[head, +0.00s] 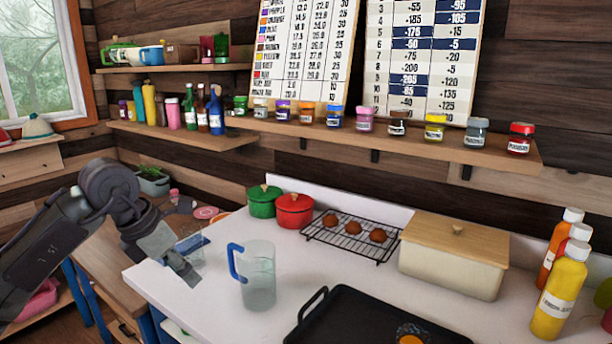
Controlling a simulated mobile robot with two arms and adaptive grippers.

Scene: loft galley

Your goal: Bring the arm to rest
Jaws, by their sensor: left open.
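My left arm comes in from the left, and its gripper (184,262) hangs over the left end of the white counter (215,315), pointing down and to the right. The gripper is open, with nothing seen held in it. A clear measuring jug (259,280) with a blue handle stands on the counter to the right of the gripper, apart from it. My right gripper is not in view.
A black tray (360,318) lies at the front. Green (263,203) and red (294,212) pots, a wire rack (340,240) with brown rolls, a bread box (450,265) and bottles (560,295) stand behind and right. A shelf of jars (420,143) runs above.

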